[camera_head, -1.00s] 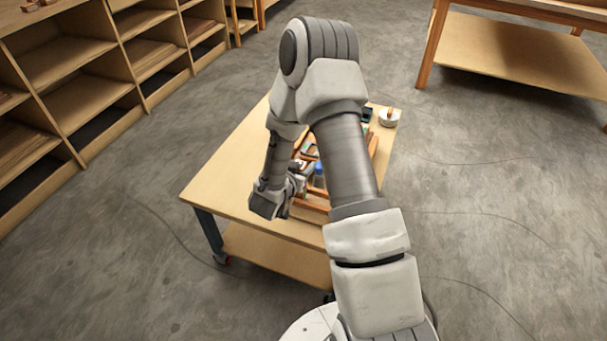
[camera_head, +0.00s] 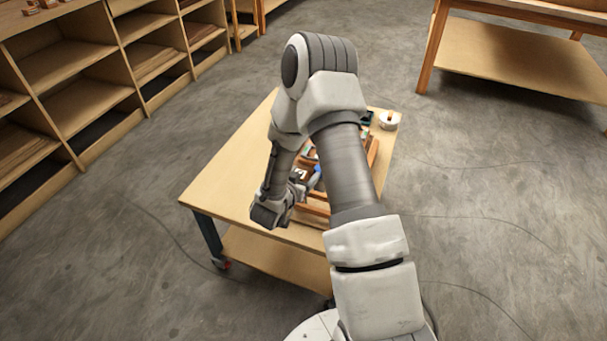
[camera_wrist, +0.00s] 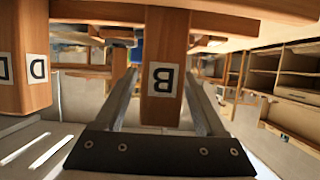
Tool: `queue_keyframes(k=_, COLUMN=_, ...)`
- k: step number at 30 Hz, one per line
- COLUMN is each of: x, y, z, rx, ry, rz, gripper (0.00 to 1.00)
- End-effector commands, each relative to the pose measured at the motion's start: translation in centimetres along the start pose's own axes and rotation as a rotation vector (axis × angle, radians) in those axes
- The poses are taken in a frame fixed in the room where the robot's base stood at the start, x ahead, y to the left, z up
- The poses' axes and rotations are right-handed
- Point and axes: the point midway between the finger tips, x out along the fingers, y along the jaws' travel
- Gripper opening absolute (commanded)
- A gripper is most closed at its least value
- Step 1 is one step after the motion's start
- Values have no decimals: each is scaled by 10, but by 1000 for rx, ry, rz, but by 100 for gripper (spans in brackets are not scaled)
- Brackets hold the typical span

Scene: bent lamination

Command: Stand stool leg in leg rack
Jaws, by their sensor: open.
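In the head view my gripper (camera_head: 299,187) is low over the table, pointing at a wooden frame (camera_head: 373,150), perhaps the leg rack. My arm hides most of that frame.
The light wooden table (camera_head: 235,185) has clear top on its left side. A white round container (camera_head: 388,120) is near its right edge. Shelves (camera_head: 75,60) stand at the left, and another table (camera_head: 520,55) at the upper right.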

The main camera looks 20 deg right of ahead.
Motion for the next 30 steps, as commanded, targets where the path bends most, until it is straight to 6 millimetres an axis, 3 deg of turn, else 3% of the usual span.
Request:
queue_keyframes(k=5, x=-14, y=-1, z=-4, rx=-3, ry=-1, rz=-4, gripper=72)
queue_keyframes(k=18, x=-103, y=-1, z=-4, rx=-4, ry=-1, rz=-4, gripper=72)
queue_keyframes(k=25, x=-120, y=-3, z=-6, rx=5, ry=-6, rz=-11, gripper=72)
queue_keyframes(k=30, x=-122, y=-27, z=-28, rx=56, ry=-63, rz=-101, gripper=72)
